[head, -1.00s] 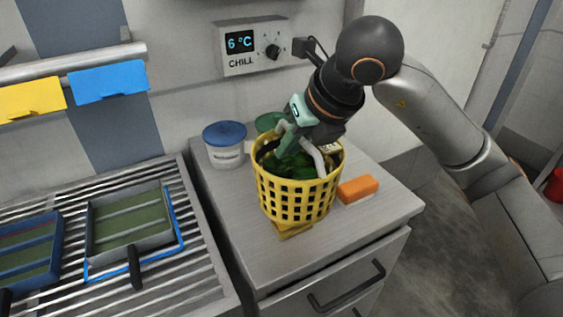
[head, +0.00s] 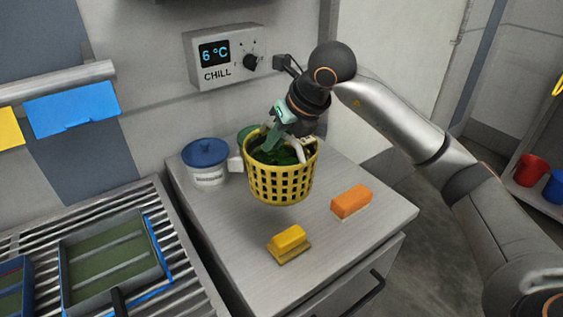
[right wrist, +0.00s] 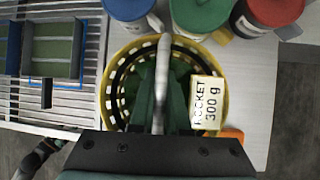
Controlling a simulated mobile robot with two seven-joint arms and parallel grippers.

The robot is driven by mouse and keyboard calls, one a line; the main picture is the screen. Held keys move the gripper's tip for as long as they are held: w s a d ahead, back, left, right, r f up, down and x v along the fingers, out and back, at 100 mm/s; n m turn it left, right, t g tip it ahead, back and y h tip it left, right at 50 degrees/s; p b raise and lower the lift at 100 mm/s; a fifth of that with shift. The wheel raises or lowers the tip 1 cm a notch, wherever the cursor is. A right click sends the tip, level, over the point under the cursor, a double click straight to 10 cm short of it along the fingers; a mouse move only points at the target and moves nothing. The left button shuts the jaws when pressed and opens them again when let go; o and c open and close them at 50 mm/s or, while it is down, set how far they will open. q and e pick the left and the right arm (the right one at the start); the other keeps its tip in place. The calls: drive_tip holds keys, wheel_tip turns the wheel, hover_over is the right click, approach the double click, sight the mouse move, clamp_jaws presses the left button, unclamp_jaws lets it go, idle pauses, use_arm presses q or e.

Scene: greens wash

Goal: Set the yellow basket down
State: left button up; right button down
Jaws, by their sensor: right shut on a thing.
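The yellow basket (head: 281,183) has square holes and holds dark green leaves (head: 277,156). In the head view it hangs at the back of the grey cabinet top (head: 230,225), close to the lidded tubs. Its base seems to be above the surface, though I cannot tell the gap. My right gripper (head: 283,137) is over it, shut on its pale handle. In the right wrist view the basket (right wrist: 221,126) shows from above, with the handle (right wrist: 162,85) between the fingers and a "ROCKET 300 g" label (right wrist: 207,103).
A blue-lidded tub (head: 206,163) stands left of the basket and a green-lidded one (head: 247,132) behind it. A red-lidded tub (right wrist: 275,12) shows in the wrist view. A yellow brush (head: 289,243) and an orange brush (head: 350,202) lie in front. Slatted rack (head: 170,240) at left.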

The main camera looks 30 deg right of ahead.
sight(281, 161)
drive_tip(key=w+d+f, duration=0.2)
drive_tip(key=f, duration=0.1)
drive_tip(key=w+f, duration=0.1)
drive_tip(key=f, duration=0.1)
drive_tip(key=shift+d+f, duration=0.1)
drive_tip(key=shift+d, duration=0.3)
drive_tip(key=shift+w+f, duration=0.1)
drive_tip(key=shift+f, duration=1.45)
drive_tip(key=c, duration=0.9)
unclamp_jaws()
drive_tip(key=shift+f, duration=0.1)
drive_tip(key=shift+d, duration=0.1)
